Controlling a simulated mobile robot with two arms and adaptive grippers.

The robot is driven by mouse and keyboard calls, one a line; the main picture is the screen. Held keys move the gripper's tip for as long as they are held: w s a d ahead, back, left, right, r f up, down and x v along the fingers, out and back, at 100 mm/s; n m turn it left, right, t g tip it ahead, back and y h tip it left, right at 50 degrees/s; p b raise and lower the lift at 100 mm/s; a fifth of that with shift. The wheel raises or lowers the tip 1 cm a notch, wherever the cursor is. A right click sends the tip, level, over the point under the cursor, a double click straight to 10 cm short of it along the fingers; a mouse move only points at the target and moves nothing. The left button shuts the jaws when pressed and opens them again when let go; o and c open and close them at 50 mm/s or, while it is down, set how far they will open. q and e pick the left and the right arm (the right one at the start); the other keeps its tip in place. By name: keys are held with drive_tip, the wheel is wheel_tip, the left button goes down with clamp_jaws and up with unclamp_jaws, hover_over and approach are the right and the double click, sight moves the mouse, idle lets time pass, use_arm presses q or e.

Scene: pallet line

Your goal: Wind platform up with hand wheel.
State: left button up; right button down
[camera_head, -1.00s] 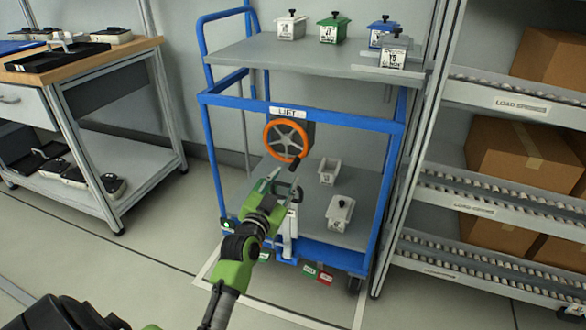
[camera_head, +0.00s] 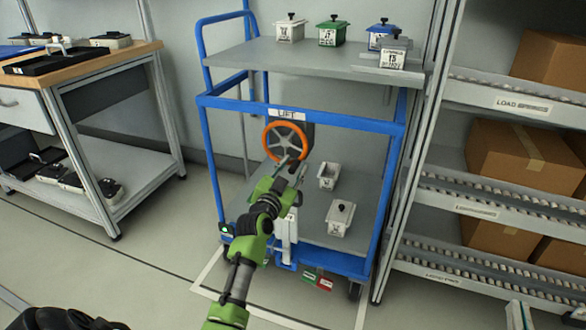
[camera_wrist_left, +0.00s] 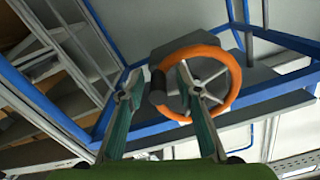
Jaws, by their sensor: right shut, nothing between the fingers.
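The orange-rimmed hand wheel (camera_head: 303,132) is on the front of the blue cart under the LIFT label (camera_head: 287,113). The grey platform (camera_head: 300,60) above it carries several lidded containers. My left gripper (camera_head: 288,164) is at the lower part of the wheel. The wheel's rim (camera_wrist_left: 236,75) is also in that view. The tips of my right gripper (camera_head: 518,315) show at the bottom right edge, shut and empty.
The cart's lower shelf (camera_head: 315,210) holds two small white containers. A roller rack (camera_head: 480,210) with cardboard boxes stands close on the right. A workbench (camera_head: 90,58) with trays is on the left. Floor is free between bench and cart.

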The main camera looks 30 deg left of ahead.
use_arm(q)
clamp_jaws()
drive_tip(key=shift+r, duration=0.1)
drive_tip(key=shift+a+r, duration=0.2)
idle(0.8)
drive_tip(key=shift+c, duration=0.6)
unclamp_jaws()
drive_tip(key=shift+o, duration=0.6)
drive_tip(key=shift+a+f, duration=0.1)
drive_tip(key=shift+f, duration=0.05)
